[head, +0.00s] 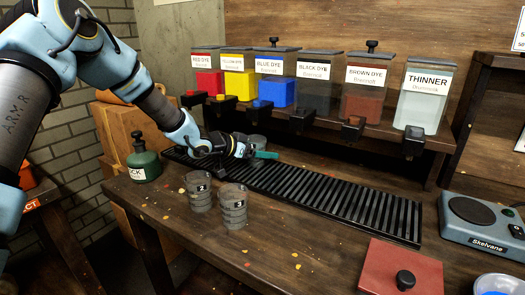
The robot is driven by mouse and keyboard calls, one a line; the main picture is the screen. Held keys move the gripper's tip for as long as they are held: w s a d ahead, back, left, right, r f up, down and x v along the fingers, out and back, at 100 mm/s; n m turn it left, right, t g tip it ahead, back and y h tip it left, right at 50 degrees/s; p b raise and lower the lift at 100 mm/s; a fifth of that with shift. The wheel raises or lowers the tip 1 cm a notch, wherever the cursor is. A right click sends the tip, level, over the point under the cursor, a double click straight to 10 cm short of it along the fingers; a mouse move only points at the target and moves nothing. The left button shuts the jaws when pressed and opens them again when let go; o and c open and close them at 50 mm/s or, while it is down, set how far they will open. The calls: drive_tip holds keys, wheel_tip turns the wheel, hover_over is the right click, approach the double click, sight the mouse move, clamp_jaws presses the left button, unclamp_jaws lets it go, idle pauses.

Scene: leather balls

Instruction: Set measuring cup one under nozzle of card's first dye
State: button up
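A grey measuring cup (258,142) stands or is held at the black slatted drip tray, below and in front of the blue dye nozzle (262,106). Its label is hidden. My gripper (262,154) reaches it from the left; one teal finger shows across its near side, and the other finger is hidden, so its grip is unclear. Cups marked 2 (199,193) and 3 (233,208) stand upright on the bench in front of the tray. The red (207,80), yellow (237,83), blue (275,88), black (313,95) and brown (366,98) dye containers line the shelf.
The drip tray (330,195) runs diagonally right, bare there. A thinner container (425,98) ends the row. A green bottle (143,160) stands left, a Skelvane hotplate (485,228) right, a red board with a black knob (385,272) in front. Partly cut-off papers (520,30) hang at right.

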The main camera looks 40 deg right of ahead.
drive_tip(key=shift+o, duration=0.6)
drive_tip(key=shift+r, duration=0.1)
drive_tip(key=shift+w+a+r, duration=0.1)
drive_tip(key=shift+a, duration=0.05)
drive_tip(key=b+v, duration=0.1)
drive_tip(key=v, duration=1)
drive_tip(key=shift+a+r, duration=0.15)
drive_tip(key=shift+a, duration=0.15)
